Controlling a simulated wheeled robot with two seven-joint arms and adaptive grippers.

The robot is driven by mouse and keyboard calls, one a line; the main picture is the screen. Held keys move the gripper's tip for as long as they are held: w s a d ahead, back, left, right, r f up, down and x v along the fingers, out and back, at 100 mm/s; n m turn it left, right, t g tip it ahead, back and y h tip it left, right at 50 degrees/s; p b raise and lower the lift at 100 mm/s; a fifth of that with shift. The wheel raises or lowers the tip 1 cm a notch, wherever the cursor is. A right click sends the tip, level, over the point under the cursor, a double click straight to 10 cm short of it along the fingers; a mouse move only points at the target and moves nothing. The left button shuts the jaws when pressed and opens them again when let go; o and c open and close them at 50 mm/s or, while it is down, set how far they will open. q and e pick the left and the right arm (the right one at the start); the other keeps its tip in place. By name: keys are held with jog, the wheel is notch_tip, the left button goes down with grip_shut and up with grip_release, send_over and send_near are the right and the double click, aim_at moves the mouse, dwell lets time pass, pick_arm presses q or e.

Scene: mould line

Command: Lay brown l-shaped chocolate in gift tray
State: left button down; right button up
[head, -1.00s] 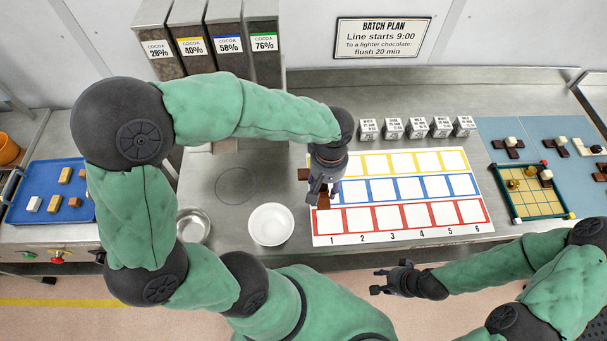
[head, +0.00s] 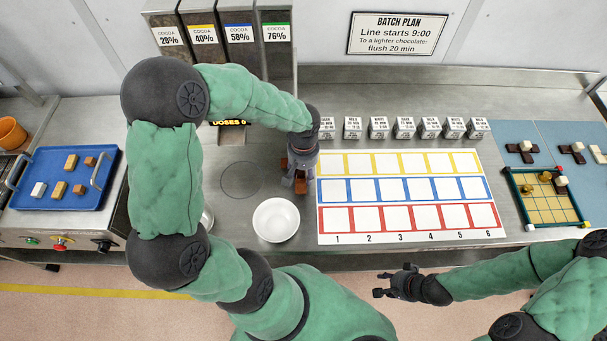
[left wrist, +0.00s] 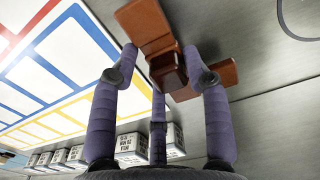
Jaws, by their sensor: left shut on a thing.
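My left gripper (head: 299,185) is over the steel counter, just left of the numbered grid mat and behind the white bowl. It is shut on a brown l-shaped chocolate (left wrist: 212,82), whose brown blocks show between and beyond the fingers in the left wrist view (left wrist: 165,75). In the head view the gripper mostly hides the chocolate. A tray with a gold grid and dark green rim (head: 513,190), apparently the gift tray, stands at the right with a few pieces in it. My right gripper (head: 393,284) is open and empty in front of the counter.
The white bowl (head: 276,220) stands close in front of my left gripper. The grid mat (head: 410,236) is empty, with several small labelled boxes (head: 404,128) behind it. Chocolate pieces lie on a blue mat (head: 535,132) at right. A blue tray (head: 85,193) is at far left.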

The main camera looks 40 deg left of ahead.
pick_arm(q)
jog(key=shift+f, duration=0.85)
jog(key=shift+f+b, duration=0.2)
jog(key=shift+b, duration=0.1)
jog(key=c, duration=0.6)
grip_release()
jog(key=shift+r, duration=0.15)
